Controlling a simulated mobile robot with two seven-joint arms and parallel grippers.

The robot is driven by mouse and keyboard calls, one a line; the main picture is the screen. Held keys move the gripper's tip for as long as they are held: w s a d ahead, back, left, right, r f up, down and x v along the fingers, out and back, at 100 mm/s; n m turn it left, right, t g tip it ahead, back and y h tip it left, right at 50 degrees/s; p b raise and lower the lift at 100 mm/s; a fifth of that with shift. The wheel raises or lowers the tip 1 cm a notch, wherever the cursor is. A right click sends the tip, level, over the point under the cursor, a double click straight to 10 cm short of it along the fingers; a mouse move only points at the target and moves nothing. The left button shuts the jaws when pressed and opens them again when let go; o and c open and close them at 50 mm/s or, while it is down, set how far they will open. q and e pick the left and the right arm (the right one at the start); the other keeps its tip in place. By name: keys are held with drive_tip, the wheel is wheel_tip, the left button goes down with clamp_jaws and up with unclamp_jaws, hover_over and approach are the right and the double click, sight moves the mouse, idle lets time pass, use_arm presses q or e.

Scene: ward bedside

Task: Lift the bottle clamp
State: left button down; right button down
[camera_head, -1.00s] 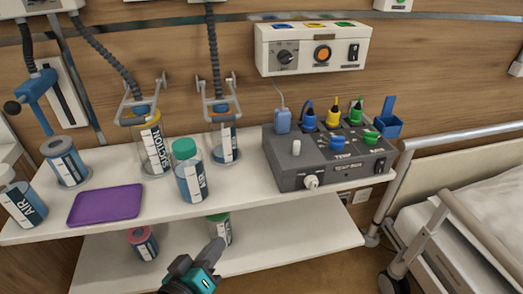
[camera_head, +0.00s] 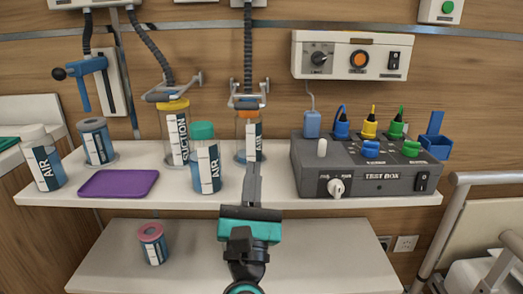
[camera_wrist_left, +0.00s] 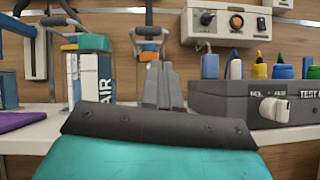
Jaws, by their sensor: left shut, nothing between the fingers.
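Two grey metal bottle clamps hang on dark hoses on the wall. The left clamp (camera_head: 172,90) sits over a yellow-capped suction bottle (camera_head: 176,140). The right clamp (camera_head: 247,98) sits over an orange-capped bottle (camera_head: 250,128); it also shows in the left wrist view (camera_wrist_left: 149,36). I cannot tell which clamp is meant. My left gripper (camera_head: 254,170) is shut and empty, pointing forward at the upper shelf's front edge. Its fingers (camera_wrist_left: 163,70) stand in front of the orange-capped bottle, below the right clamp, and partly hide the bottle. My right gripper is not in view.
A green-capped air bottle (camera_head: 206,165) stands left of my fingers, a grey test box (camera_head: 362,178) right. A purple tray (camera_head: 118,184) and other bottles stand farther left. A red-capped bottle (camera_head: 152,245) is on the lower shelf. A wall panel (camera_head: 350,57) hangs above.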

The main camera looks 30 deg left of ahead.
use_arm(q)
drive_tip(key=n, duration=0.1)
drive_tip(key=n+y, duration=0.1)
drive_tip(key=n, duration=0.1)
drive_tip(key=shift+s+a+g+y, duration=0.1)
drive_tip(key=shift+a+g+y, duration=0.2)
drive_tip(key=shift+a+g, duration=0.1)
drive_tip(key=p+x, duration=0.1)
drive_tip(key=x, duration=0.9)
drive_tip(key=shift+p, duration=0.4)
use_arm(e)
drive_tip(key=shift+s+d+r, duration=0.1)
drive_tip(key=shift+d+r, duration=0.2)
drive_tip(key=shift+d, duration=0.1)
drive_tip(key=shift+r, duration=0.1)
